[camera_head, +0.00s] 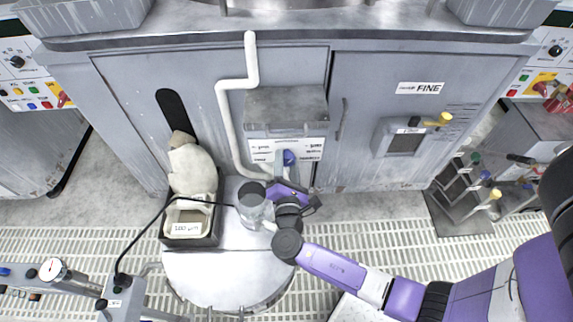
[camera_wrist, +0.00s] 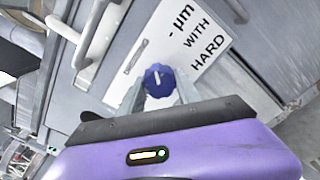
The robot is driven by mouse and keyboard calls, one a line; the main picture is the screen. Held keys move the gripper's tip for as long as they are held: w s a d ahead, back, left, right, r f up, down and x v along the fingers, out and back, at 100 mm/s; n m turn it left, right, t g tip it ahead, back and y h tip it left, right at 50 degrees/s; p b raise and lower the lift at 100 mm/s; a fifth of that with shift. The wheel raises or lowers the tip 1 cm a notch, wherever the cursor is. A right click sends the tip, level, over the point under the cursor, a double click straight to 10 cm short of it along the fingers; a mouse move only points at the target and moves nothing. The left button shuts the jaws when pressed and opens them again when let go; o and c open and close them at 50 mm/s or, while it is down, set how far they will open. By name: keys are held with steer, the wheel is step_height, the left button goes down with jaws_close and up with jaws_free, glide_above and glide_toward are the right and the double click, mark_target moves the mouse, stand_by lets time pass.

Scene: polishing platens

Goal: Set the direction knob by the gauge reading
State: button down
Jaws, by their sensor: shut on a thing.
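The direction knob (camera_wrist: 159,80) is blue and round with a white pointer line, which runs close to upright in the wrist view. It sits on a white label plate (camera_wrist: 192,45) reading "- µm", "WITH" and "HARD". In the head view the knob (camera_head: 289,157) shows at the plate below a grey box on the cabinet. My gripper (camera_wrist: 157,92) has one finger on each side of the knob and is shut on it. A round white dial gauge (camera_head: 52,269) is at the lower left of the head view; its reading is too small to tell.
A round platen (camera_head: 215,278) stands below, with a clear jar (camera_head: 252,207) close to my wrist. A black tray (camera_head: 205,240) holds a cloth and a white tub. A white pipe (camera_head: 226,120) runs left of the label plate. A rack (camera_head: 462,205) stands at right.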

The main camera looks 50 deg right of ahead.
steer(key=shift+m, duration=0.5)
steer(key=c, duration=0.9)
jaws_free()
steer(key=shift+o, duration=0.2)
steer(key=v, duration=0.7)
steer(key=shift+s+a, duration=0.25)
steer(key=shift+a, duration=0.05)
